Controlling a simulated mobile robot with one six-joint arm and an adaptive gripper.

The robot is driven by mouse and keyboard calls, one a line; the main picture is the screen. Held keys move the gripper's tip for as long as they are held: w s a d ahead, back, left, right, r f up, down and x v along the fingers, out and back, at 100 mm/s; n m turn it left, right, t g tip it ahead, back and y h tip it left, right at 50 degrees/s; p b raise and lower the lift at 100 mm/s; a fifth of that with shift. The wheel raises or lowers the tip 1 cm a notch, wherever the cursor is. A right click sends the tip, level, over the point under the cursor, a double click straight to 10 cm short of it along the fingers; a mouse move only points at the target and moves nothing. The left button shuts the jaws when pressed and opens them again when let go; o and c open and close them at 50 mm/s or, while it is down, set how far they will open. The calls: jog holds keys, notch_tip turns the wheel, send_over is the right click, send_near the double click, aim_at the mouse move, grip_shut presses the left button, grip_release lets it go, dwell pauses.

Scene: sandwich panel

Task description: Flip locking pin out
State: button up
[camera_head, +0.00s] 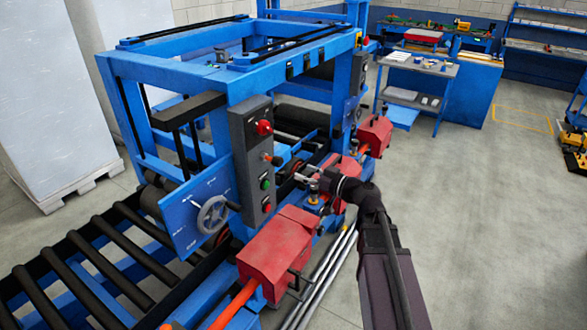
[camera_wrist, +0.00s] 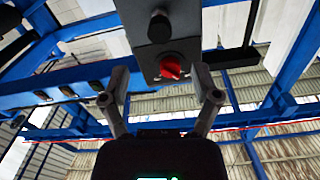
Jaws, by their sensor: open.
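My gripper (camera_head: 306,178) is at the end of my dark arm, beside the blue machine's grey control box (camera_head: 252,160) and above its red housings. In the wrist view my gripper (camera_wrist: 162,75) is open, its two fingers apart with nothing held between them. Beyond the fingers, the underside of a grey box (camera_wrist: 165,35) with a red knob (camera_wrist: 171,66) shows in the gap. I cannot clearly tell which part is the locking pin.
A red housing (camera_head: 275,255) with a black handle sits at the front, and another red housing (camera_head: 375,134) is at the back. A handwheel (camera_head: 212,214) and rollers (camera_head: 110,245) are at left. The floor (camera_head: 480,220) at right is clear.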

jog(key=shift+v, duration=1.5)
jog(key=s+a+f+m+g+h+b, duration=0.1)
jog(key=s+f+g+h, duration=0.2)
jog(key=f, duration=0.4)
jog(key=s+a+f+m+g+h+b, duration=0.1)
jog(key=s+a+f+g+h, duration=0.2)
jog(key=f, duration=0.4)
jog(key=s+d+f+m+g+h+b, duration=0.2)
jog(key=s+d+f+m+g+h, duration=0.2)
jog(key=s+d+f+m+h, duration=0.2)
jog(key=s+d+f+h, duration=0.2)
jog(key=d, duration=0.2)
jog(key=shift+s+f+m+g, duration=0.35)
jog(key=shift+s+m+g, duration=0.05)
dwell(0.5)
